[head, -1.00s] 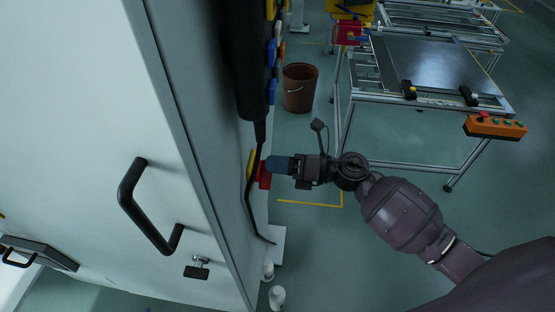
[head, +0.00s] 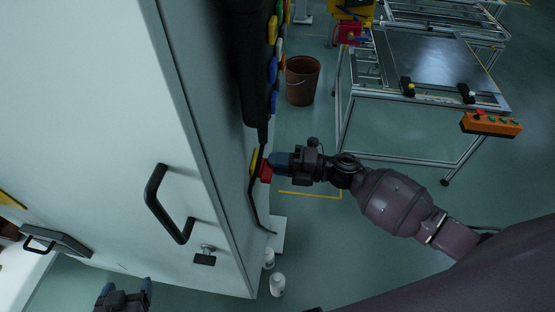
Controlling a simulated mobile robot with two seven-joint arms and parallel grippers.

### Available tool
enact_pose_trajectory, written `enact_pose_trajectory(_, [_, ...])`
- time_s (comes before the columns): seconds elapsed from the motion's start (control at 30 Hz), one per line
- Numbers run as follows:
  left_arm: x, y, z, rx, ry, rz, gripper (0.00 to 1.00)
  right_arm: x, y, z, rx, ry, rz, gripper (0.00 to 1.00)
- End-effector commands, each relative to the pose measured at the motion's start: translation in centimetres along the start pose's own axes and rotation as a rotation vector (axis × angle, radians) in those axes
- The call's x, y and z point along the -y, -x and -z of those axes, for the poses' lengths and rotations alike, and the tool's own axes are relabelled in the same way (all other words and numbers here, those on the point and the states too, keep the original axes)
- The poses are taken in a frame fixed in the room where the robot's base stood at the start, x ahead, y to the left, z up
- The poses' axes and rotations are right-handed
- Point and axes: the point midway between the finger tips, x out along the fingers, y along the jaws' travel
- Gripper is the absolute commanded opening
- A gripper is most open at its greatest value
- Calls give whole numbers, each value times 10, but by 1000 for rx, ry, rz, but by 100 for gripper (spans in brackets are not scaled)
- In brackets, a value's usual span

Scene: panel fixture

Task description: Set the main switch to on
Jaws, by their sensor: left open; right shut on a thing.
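The main switch is a red knob (head: 265,173) on a yellow plate (head: 254,162), on the side face of the white cabinet (head: 110,110). My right gripper (head: 273,163) reaches in from the right and is shut on the red knob. Its blue fingers cover part of the knob, so I cannot tell which position the switch is in. My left gripper (head: 124,291) shows at the bottom left edge, below the cabinet front. It is open and empty, apart from the switch.
A black pendant with coloured buttons (head: 262,65) hangs above the switch, its cable running down past it. A black handle (head: 163,205) and a small latch (head: 205,256) stick out from the cabinet front. A brown bucket (head: 302,82) and a metal-framed table (head: 440,68) stand beyond.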

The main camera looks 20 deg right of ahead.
Motion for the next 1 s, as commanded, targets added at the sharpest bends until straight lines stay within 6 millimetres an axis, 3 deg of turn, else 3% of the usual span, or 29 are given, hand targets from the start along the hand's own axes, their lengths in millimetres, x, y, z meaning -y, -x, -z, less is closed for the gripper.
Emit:
enact_pose_trajectory(0.5, [0,3,-4,8,1,1,77,1,0,0,1,-23,1,0])
enact_pose_trajectory(0.53, [1,3,-4,9,1,2,77,1,0,0,1,-23,1,21])
enact_pose_trajectory(0.7, [1,3,-5,11,1,2,77,1,0,0,0,-21,0,45])
enact_pose_trajectory(1.0, [0,3,-4,9,1,1,77,1,2,0,0,-20,0,45])
